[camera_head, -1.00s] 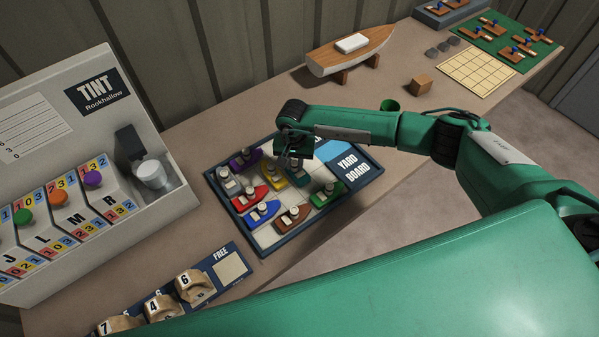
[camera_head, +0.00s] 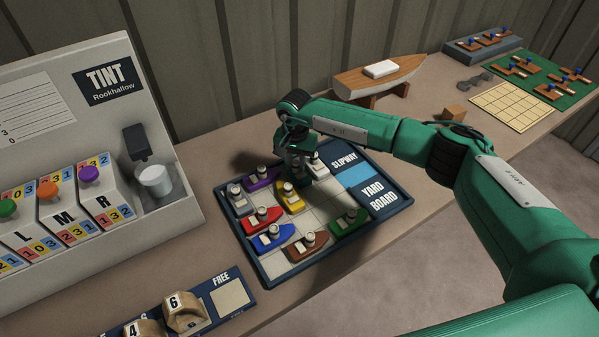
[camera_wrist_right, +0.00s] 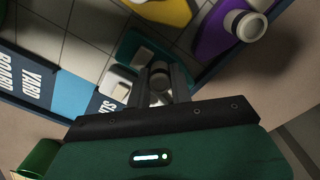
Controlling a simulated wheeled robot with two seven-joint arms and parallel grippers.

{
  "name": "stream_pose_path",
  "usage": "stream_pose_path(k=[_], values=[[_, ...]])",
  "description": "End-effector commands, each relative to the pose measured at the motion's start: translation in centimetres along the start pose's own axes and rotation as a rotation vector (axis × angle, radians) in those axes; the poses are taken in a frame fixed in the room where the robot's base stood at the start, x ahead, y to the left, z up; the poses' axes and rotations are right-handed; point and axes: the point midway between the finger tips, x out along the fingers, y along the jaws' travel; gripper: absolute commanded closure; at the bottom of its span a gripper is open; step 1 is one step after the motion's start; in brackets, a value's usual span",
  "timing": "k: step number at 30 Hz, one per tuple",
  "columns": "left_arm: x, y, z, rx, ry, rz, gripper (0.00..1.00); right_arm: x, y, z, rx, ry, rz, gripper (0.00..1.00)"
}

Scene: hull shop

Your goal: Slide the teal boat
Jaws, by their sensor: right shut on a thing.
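The teal boat (camera_wrist_right: 127,46) shows in the right wrist view as a teal hull under my right gripper, with pale parts on its deck. My right gripper (camera_wrist_right: 160,88) is shut on its round grey funnel. In the head view, my right gripper (camera_head: 295,170) is low over the back of the yard board (camera_head: 382,207) and hides most of the boat there. The boat is behind the yellow boat (camera_head: 291,200), between the purple boat (camera_head: 259,180) and the slipway label (camera_head: 345,160). My left gripper is out of view.
Red (camera_head: 260,222), blue (camera_head: 270,240), brown (camera_head: 309,246) and green (camera_head: 350,226) boats stand on the board. Bare tiles show right of the yellow boat. The tint machine (camera_head: 75,150) stands left, a model boat (camera_head: 378,77) behind.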

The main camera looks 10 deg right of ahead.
Motion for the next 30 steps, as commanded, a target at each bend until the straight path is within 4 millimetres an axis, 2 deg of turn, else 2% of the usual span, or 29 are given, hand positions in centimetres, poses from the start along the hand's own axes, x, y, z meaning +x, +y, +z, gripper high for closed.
stream_pose_path(k=[10, 11, 13, 14, 23, 26, 30], values=[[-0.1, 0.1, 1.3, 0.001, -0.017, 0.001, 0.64, -0.3, -0.2, -0.4, 0.002, 0.008, -0.006, 1.00], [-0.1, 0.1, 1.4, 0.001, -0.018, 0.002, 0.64, -0.3, -0.2, -0.4, 0.002, 0.008, -0.006, 0.73], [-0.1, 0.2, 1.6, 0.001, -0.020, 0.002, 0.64, -0.3, -0.2, -0.4, 0.002, 0.007, -0.006, 0.59], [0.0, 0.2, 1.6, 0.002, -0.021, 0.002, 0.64, -0.3, -0.2, -0.3, 0.002, 0.007, -0.006, 0.57], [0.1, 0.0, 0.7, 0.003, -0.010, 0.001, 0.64, -0.4, -0.2, -0.2, 0.001, 0.005, -0.004, 0.57], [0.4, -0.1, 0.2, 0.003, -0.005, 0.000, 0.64, -1.2, -0.2, -0.3, 0.000, 0.007, -0.006, 0.57], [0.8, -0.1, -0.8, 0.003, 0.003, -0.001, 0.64, -3.6, -0.2, -0.4, 0.000, 0.009, -0.007, 0.57]])
